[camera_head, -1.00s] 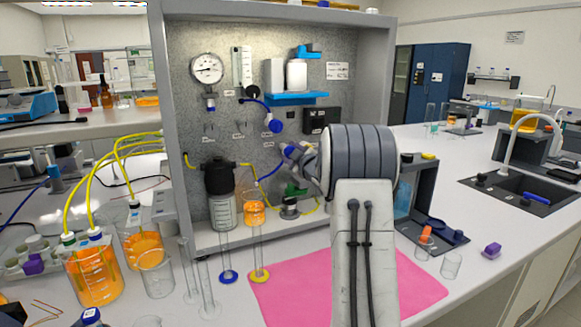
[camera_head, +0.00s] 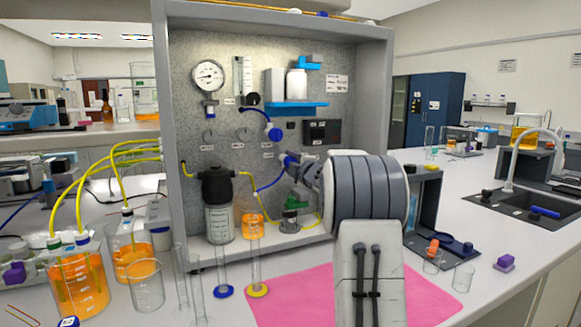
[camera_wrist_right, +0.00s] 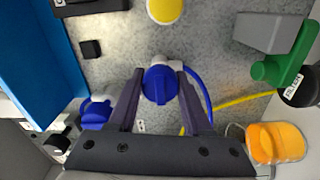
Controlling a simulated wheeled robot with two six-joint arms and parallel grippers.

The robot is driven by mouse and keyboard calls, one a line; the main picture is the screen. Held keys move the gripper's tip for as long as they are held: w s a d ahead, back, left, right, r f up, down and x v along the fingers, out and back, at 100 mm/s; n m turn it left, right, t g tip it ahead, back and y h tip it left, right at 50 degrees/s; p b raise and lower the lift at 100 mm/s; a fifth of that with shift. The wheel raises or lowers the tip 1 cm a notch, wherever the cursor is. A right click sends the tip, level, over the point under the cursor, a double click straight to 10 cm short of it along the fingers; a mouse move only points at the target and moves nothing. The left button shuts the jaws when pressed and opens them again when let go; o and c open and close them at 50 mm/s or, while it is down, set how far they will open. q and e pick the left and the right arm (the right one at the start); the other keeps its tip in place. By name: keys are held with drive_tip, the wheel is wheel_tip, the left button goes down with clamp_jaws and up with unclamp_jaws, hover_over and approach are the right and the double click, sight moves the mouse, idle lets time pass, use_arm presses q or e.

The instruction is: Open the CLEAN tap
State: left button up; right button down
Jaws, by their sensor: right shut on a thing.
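A blue tap knob (camera_wrist_right: 158,86) with a white body sits between the two dark fingers of my right gripper (camera_wrist_right: 160,100) in the right wrist view. The right gripper is shut on it, with a finger on either side. In the head view the right gripper (camera_head: 296,162) reaches the panel from the right, and the blue knob (camera_head: 286,160) shows at its tip. A second blue tap knob (camera_head: 275,134) is higher on the panel, and shows to the left in the wrist view (camera_wrist_right: 97,113). The panel labels are too small to read. My left gripper is not in view.
A green valve (camera_head: 297,201) and an orange beaker (camera_head: 253,226) are below the right gripper. A blue shelf (camera_head: 291,109) is above it. Yellow and blue tubes cross the panel.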

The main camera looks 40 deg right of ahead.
idle(0.3)
drive_tip(key=shift+c, duration=1.7)
unclamp_jaws()
drive_tip(key=shift+s, duration=0.1)
drive_tip(key=shift+s, duration=0.3)
drive_tip(key=b+v, duration=0.1)
drive_tip(key=v, duration=0.8)
drive_tip(key=shift+s+b, duration=0.35)
drive_tip(key=shift+a, duration=0.15)
